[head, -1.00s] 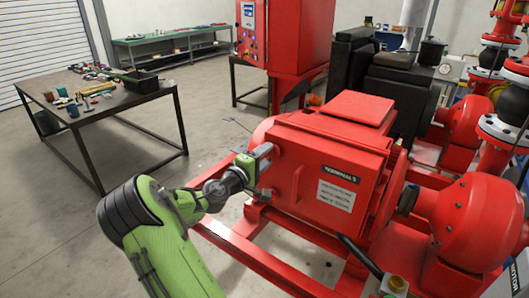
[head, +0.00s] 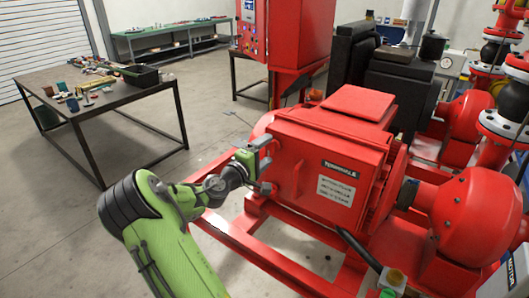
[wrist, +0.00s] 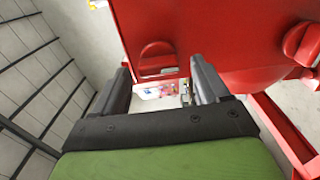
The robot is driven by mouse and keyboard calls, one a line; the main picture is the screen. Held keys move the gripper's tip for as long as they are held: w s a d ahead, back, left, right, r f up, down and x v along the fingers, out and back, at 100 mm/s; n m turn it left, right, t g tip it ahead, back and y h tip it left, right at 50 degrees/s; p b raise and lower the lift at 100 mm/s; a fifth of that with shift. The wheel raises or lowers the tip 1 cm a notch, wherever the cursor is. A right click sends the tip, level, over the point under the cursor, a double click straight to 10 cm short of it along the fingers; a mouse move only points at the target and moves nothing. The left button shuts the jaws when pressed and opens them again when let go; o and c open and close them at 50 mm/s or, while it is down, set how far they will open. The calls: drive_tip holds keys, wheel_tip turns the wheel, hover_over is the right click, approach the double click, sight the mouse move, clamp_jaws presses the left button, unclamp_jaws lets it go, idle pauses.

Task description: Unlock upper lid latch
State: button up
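The red terminal box (head: 325,165) has a lid with a dark nameplate and a white label. My gripper (head: 266,167) is at the left side of the box, with its fingers one above the other in the head view. In the wrist view, my gripper (wrist: 162,80) is open, with two dark fingers apart. A red rounded latch-like tab (wrist: 157,54) shows ahead, between the fingertips in the picture. A second red rounded part (wrist: 302,42) is at the right edge. I cannot tell whether the fingers touch the tab. In the head view the gripper hides that spot.
A red skid frame (head: 262,262) runs below the box. A red motor housing (head: 468,205) stands to its right. A red control cabinet (head: 287,35) stands behind. A table (head: 120,105) with tools is at the left. The floor between table and skid is mostly clear.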

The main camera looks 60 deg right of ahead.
drive_tip(key=shift+a, duration=0.1)
drive_tip(key=w+a, duration=0.2)
drive_tip(key=a, duration=1.3)
drive_tip(key=shift+w+a+b, duration=0.2)
drive_tip(key=shift+b, duration=0.25)
